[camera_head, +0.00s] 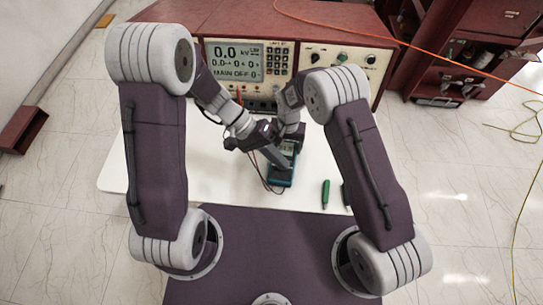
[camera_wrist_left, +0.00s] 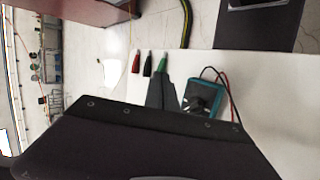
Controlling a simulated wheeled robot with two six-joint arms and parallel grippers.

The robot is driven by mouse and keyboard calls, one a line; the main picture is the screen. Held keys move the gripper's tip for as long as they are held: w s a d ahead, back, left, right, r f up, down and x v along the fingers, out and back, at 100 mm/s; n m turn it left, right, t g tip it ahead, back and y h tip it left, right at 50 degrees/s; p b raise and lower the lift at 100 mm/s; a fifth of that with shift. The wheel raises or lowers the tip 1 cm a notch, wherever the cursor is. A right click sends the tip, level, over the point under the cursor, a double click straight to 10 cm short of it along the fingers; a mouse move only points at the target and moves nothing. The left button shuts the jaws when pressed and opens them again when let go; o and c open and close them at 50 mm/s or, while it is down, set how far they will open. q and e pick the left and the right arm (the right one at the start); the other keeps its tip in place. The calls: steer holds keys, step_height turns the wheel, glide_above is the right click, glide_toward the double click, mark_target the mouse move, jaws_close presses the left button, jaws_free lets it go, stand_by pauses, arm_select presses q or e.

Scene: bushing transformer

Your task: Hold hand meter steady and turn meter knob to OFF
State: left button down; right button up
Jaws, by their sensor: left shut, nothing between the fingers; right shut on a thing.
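The hand meter (camera_head: 281,178), with a teal rim and dark face, lies on the white table in front of the large console. In the left wrist view the meter (camera_wrist_left: 219,103) shows its dark face and part of a dark round knob (camera_wrist_left: 196,103); the knob's setting is too small to read. My left gripper (camera_head: 286,165) is shut and empty, its fingertips over the meter's face in the head view. Its fingers (camera_wrist_left: 165,88) also show in the wrist view. My right gripper (camera_head: 289,141) is shut on the meter's far end, partly hidden by the left wrist.
A console (camera_head: 235,62) with a display stands behind the table. Red and black leads run from the meter. The white table (camera_head: 215,180) is clear on the left.

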arm_select(q)
steer(key=w+a+f+m+t+y, duration=0.2)
steer(key=w+a+f+m, duration=0.1)
steer(key=w+a+m, duration=0.75)
steer(key=shift+n, duration=0.85)
steer(key=x, duration=0.9)
steer(key=shift+w+f, duration=0.1)
steer(key=shift+f, duration=0.25)
steer(key=shift+s+d+r, duration=0.1)
steer(key=shift+s+d, duration=0.8)
steer(key=shift+s, duration=0.1)
steer(key=shift+s+d, duration=0.4)
steer(key=shift+s, duration=0.1)
